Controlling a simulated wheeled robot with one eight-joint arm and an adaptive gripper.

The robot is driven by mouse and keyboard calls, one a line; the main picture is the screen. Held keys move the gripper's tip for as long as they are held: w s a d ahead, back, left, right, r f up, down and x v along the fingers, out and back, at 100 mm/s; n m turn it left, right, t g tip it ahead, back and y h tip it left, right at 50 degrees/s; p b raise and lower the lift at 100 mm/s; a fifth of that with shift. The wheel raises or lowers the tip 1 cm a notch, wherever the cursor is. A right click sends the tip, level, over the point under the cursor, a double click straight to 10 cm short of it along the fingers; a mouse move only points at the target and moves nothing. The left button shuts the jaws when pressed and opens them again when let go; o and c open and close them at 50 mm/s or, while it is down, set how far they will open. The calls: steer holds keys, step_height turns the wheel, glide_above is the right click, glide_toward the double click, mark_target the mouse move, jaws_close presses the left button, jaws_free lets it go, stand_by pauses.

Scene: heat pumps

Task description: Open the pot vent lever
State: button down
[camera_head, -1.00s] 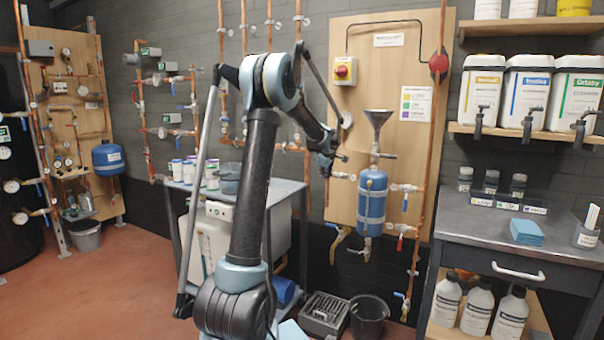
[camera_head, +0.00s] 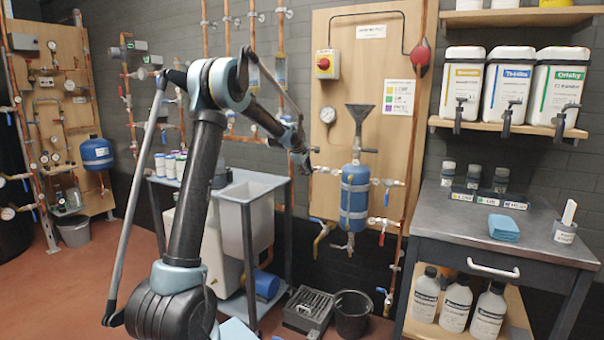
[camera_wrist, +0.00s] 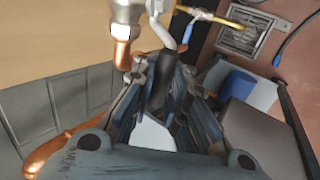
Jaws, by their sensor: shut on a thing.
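The pot is a blue vessel (camera_head: 354,205) on the wooden wall board, with a grey funnel (camera_head: 360,115) above it. A small valve (camera_head: 325,170) sits on the pipe at the pot's left. My gripper (camera_head: 304,163) is beside that valve, small in the head view. In the wrist view, my gripper (camera_wrist: 165,78) is shut on a dark-sleeved lever. The lever's pale bent stem (camera_wrist: 178,35) leads up to a metal fitting (camera_wrist: 128,12). The fingers hide part of the lever's sleeve. I cannot tell how far it is turned.
A copper pipe (camera_wrist: 122,55) runs close to the fingers. A brass outlet (camera_head: 321,237) and a red-handled valve (camera_head: 383,229) sit lower down. The gauge (camera_head: 328,114) is above my gripper. A bucket (camera_head: 352,316) and a grate (camera_head: 307,309) stand on the floor.

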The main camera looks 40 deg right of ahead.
steer(key=shift+w+a, duration=0.2)
steer(key=shift+w, duration=0.15)
steer(key=c, duration=1.6)
jaws_free()
steer(key=shift+a, duration=0.1)
steer(key=shift+s, duration=0.1)
steer(key=v, duration=1.2)
